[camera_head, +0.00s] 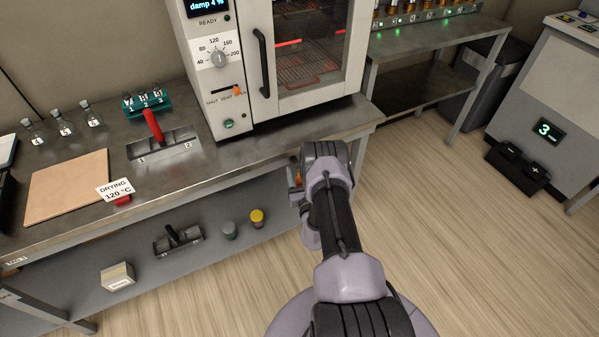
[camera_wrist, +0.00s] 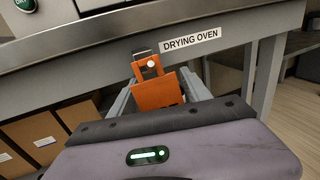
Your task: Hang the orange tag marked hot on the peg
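The orange tag (camera_wrist: 158,94) is between the two fingers of my gripper (camera_wrist: 157,84) in the wrist view, and the fingers appear shut on its sides. Its narrower upper part has an opening, and its marking is not readable from here. The round pale end of the peg (camera_wrist: 151,64) shows within that opening, under the bench's front edge. I cannot tell whether the peg passes through the tag or only lines up with it. In the head view my wrist hides most of the tag and the peg.
A drying oven (camera_head: 243,85) stands on the steel bench (camera_head: 185,180). A "DRYING OVEN" label (camera_wrist: 190,41) is on the bench's front rail, right of the peg. The lower shelf (camera_head: 205,265) holds a small box and jars. Open floor lies to the right.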

